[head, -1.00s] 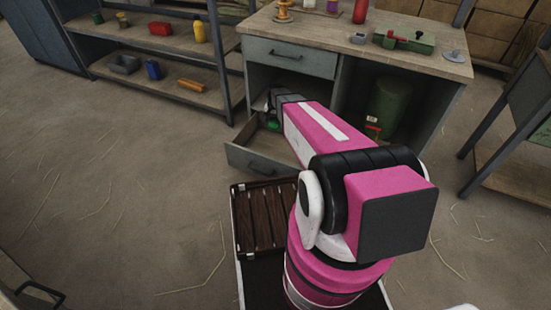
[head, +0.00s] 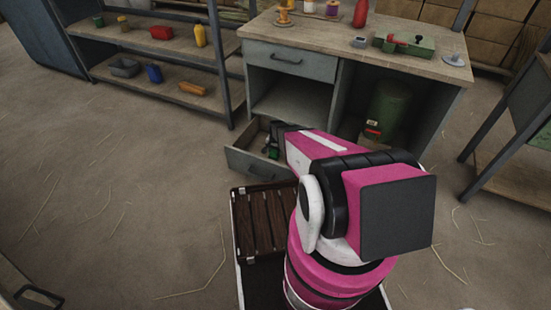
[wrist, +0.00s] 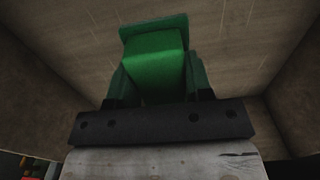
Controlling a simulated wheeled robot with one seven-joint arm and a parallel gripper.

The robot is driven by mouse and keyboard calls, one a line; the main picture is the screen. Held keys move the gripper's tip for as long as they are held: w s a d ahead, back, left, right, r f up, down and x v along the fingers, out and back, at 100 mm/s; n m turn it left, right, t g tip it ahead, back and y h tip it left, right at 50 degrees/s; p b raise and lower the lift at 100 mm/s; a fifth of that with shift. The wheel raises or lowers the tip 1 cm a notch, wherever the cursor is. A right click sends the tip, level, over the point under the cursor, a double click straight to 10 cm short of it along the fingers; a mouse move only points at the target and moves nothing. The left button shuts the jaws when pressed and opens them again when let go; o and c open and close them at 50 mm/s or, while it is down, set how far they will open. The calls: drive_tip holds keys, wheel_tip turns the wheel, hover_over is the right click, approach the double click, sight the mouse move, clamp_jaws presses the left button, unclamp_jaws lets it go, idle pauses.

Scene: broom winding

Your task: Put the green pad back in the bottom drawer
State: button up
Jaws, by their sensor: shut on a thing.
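The green pad (wrist: 156,55) is between the two fingers of my gripper (wrist: 157,85) in the wrist view. My gripper is shut on it. Below the pad the wrist view shows the brown drawer floor, with drawer walls on both sides. The bottom drawer (head: 256,165) is pulled open under the workbench in the head view. My gripper (head: 271,146) reaches down inside it, and a small bit of green shows there. Whether the pad touches the drawer floor is hard to tell.
The closed upper drawer (head: 290,59) is above an open shelf space. A dark green canister (head: 389,108) stands in the right bay. The bench top (head: 350,42) holds spools, a red bottle and a green device. A slatted wooden tray (head: 262,222) lies in front of the drawer.

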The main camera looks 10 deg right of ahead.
drive_tip(key=shift+f, duration=2.5)
drive_tip(key=shift+f, duration=0.2)
drive_tip(key=o, duration=0.9)
drive_tip(key=shift+r, duration=0.2)
wheel_tip(320, 180, up, 12)
drive_tip(key=s+r+n, duration=0.3)
drive_tip(key=s+r, duration=0.8)
drive_tip(key=r, duration=0.3)
drive_tip(key=s+r+n, duration=0.4)
drive_tip(key=s+r, duration=0.8)
drive_tip(key=r, duration=0.3)
drive_tip(key=shift+a, duration=0.25)
